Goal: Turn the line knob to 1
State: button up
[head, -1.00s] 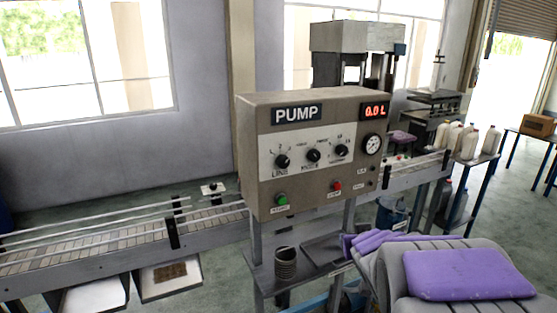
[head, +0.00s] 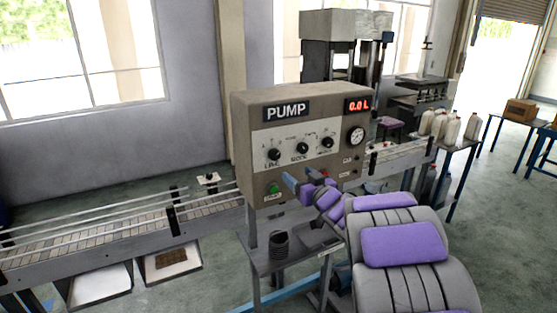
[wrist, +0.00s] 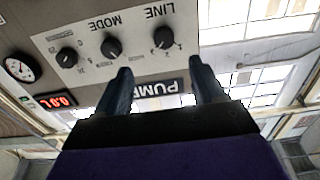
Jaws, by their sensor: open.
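The pump box (head: 240,110) carries a pale panel with three black knobs. The line knob (head: 274,154) is the leftmost in the head view, above its LINE label. In the upside-down wrist view, the line knob (wrist: 163,37) shows beyond the gap between my fingers. Its exact setting is too small to tell. My gripper (head: 301,178) is open and empty, in front of the box, below and right of the line knob in the head view. Its two dark blue fingers (wrist: 160,66) stand apart in the wrist view, not around the knob.
The mode knob (head: 302,148) and a third knob (head: 328,142) sit to the right. A green button (head: 273,188) is below. The display (head: 358,105) reads 0.0 L. A conveyor (head: 210,212) runs past the box.

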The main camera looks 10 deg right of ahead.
aim_at(276, 158)
jog(key=x, duration=1.1)
jog(key=shift+w+a+f, duration=0.1)
jog(key=shift+w+a, duration=0.15)
jog(key=shift+a, duration=0.15)
jog(key=shift+w, duration=0.5)
jog(key=shift+w+a, duration=0.25)
jog(key=shift+a, duration=0.1)
jog(key=c, duration=1.1)
